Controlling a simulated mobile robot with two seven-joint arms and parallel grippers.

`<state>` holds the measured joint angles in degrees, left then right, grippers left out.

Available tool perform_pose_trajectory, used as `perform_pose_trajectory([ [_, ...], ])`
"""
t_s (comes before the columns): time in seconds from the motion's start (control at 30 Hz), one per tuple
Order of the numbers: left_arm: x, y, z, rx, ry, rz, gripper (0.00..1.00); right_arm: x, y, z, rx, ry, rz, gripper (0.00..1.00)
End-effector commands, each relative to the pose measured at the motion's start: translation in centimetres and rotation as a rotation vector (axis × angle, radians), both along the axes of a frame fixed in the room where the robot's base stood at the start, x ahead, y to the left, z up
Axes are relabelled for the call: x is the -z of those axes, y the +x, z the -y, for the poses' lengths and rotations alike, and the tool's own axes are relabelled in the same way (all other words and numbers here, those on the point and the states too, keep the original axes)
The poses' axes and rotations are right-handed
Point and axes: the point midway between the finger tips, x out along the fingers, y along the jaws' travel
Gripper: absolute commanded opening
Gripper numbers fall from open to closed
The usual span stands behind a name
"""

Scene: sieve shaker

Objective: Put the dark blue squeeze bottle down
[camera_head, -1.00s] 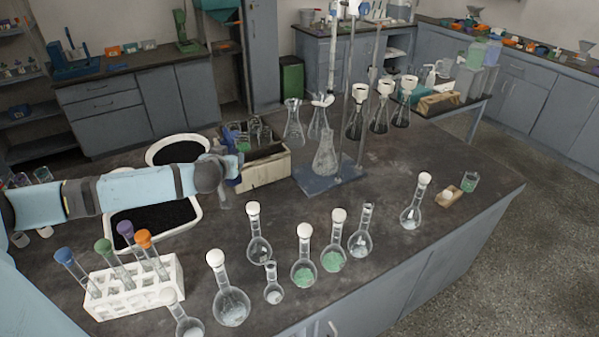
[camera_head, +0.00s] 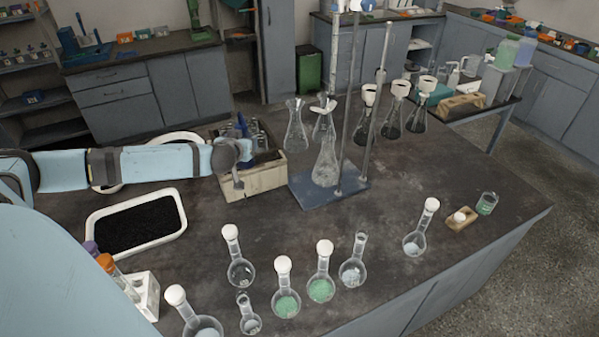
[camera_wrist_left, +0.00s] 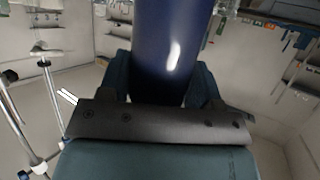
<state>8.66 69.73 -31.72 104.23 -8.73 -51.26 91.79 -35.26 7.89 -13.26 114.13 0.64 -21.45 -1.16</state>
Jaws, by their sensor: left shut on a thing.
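The dark blue squeeze bottle (camera_wrist_left: 168,45) stands between my left gripper's fingers in the left wrist view. My left gripper (camera_wrist_left: 163,88) is shut on it. In the head view, my left gripper (camera_head: 240,158) is at the left part of the wooden crate (camera_head: 262,180). A small blue part of the bottle (camera_head: 242,126) shows above the gripper there. The gripper hides the lower bottle, so I cannot tell whether it touches the crate's floor. My right gripper is not in view.
Clear bottles (camera_head: 260,138) stand in the crate. A blue-based stand (camera_head: 325,190) with flasks is just right of it. A white tray of black grains (camera_head: 140,222) lies at left front. Several round flasks (camera_head: 320,287) line the front. The bench between is clear.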

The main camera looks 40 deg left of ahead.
Motion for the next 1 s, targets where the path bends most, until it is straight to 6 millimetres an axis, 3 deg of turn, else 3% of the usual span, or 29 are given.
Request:
perform_pose_trajectory([
  [0.17,2.3,0.0,0.0,-0.002,-0.001,-0.003,0.51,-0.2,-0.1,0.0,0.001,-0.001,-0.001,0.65],
  [0.6,13.6,-0.1,0.0,-0.001,0.001,-0.002,0.51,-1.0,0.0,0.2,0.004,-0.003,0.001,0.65],
  [1.0,18.4,-0.1,0.0,-0.001,0.002,-0.002,0.51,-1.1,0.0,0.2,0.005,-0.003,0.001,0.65],
])
